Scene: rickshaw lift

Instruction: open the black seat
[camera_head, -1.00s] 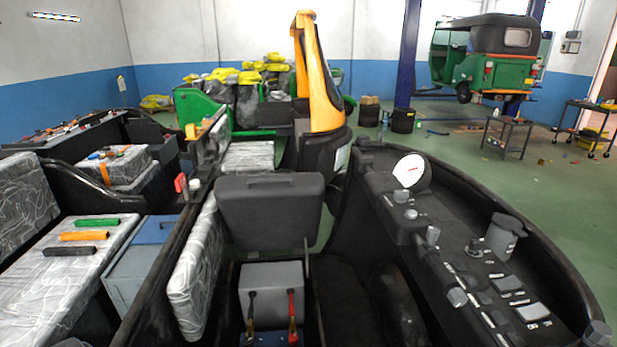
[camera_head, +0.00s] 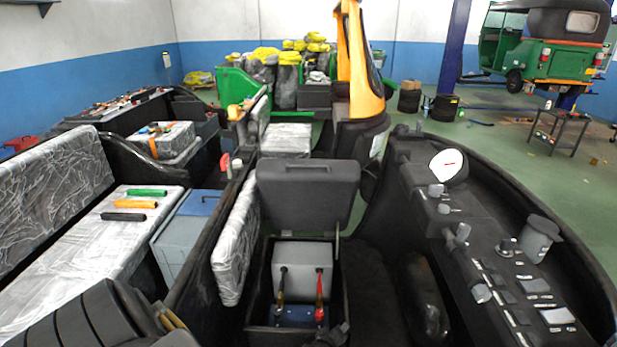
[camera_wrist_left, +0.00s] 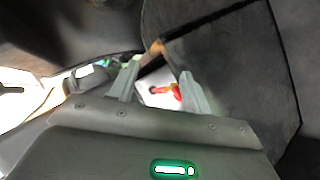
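The black seat (camera_head: 308,190) stands raised and tilted up on its hinge in the head view, behind the open compartment under it. A thin support (camera_head: 338,240) shows at its right side. In the compartment is a grey battery box (camera_head: 302,265) with dark and red cable ends. My left arm enters the head view at the lower left; its fingertips are not clear there. In the left wrist view my left gripper (camera_wrist_left: 160,92) has its two fingers apart, with a pale surface and a red part seen between them. A dark panel, perhaps the seat, fills the right side. My right gripper is not in view.
A grey-wrapped cushion (camera_head: 235,245) stands left of the compartment. A wrapped bench (camera_head: 105,250) with green, orange and black grips (camera_head: 123,217) lies further left. A black dashboard (camera_head: 500,240) with knobs curves along the right.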

